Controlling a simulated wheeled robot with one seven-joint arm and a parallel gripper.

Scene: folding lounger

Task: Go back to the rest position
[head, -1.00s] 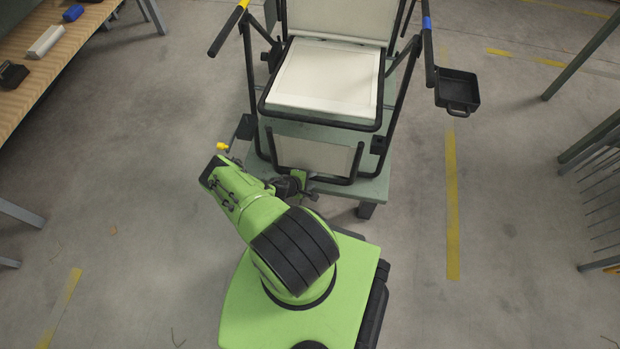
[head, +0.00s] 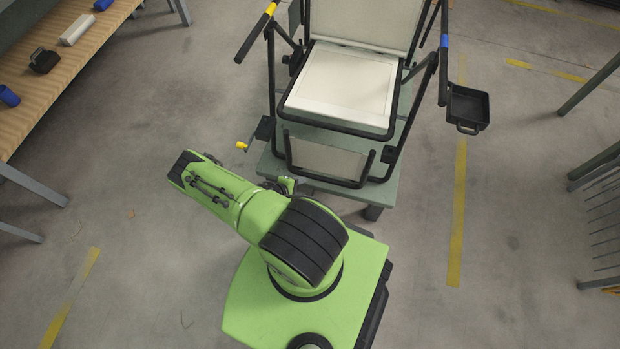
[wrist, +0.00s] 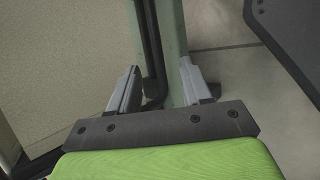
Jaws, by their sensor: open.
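The folding lounger (head: 345,85) stands in front of me on a grey-green platform (head: 330,185), with a cream seat, a raised back and a black tube frame. My gripper (wrist: 160,70) is open in the wrist view, its two grey fingers apart. A black frame tube (wrist: 152,50) and a grey-green edge show between and beyond the fingers; I cannot tell how far off they are. A cream panel (wrist: 70,60) fills the left of that view. In the head view my green arm covers most of the gripper, by the platform's front left corner.
A wooden bench (head: 45,95) with small items is at the upper left. A black tray (head: 468,107) hangs at the lounger's right side. A yellow-tipped crank (head: 242,146) sticks out at its left. A rack (head: 600,190) stands far right.

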